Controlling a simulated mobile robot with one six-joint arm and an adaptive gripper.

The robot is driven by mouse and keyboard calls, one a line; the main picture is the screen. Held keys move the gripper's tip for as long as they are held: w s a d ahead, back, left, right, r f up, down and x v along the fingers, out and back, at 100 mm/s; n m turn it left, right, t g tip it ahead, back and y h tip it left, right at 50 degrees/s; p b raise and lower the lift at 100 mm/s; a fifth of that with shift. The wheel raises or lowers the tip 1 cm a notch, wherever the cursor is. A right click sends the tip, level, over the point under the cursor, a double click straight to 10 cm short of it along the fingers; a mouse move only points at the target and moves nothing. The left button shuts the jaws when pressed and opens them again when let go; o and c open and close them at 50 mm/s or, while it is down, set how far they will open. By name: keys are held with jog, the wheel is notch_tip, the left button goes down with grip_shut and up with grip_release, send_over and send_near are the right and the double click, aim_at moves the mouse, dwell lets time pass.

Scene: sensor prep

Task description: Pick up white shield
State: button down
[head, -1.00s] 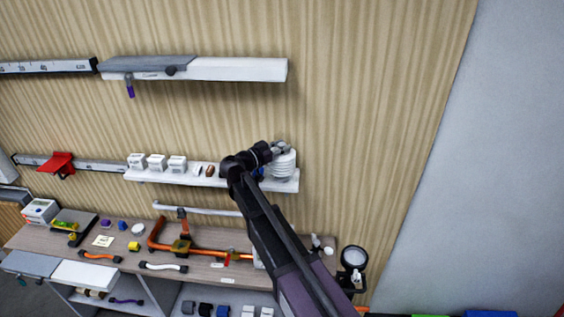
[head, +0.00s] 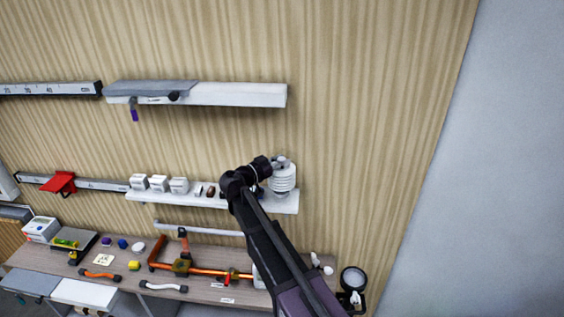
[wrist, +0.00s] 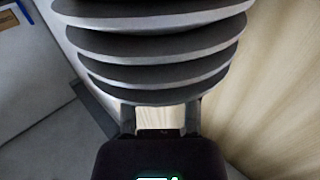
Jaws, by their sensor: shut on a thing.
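The white shield (head: 283,178) is a stack of round louvred plates at the right end of the middle wall shelf (head: 150,195). It is upright; I cannot tell whether its base touches the shelf. In the wrist view the shield (wrist: 160,72) fills the top middle, its plates seen close up. My gripper (wrist: 160,112) is shut on the shield, one finger at each side below the visible plates. In the head view my wrist hides most of the gripper, to the left of the shield.
Several small white boxes (head: 158,183) and small dark and brown items stand on the shelf left of my wrist. A long white shelf (head: 240,95) is above. The workbench (head: 205,290) below holds orange pipework and a round magnifier (head: 352,279). The wall to the right is clear.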

jog(key=s+a+r+p, duration=0.1)
jog(key=s+a+r, duration=0.1)
jog(key=s, duration=1.4)
jog(key=shift+a, duration=0.15)
notch_tip(320, 180, down, 20)
jog(key=b, duration=2)
jog(key=shift+f, duration=0.25)
jog(key=shift+a, duration=0.1)
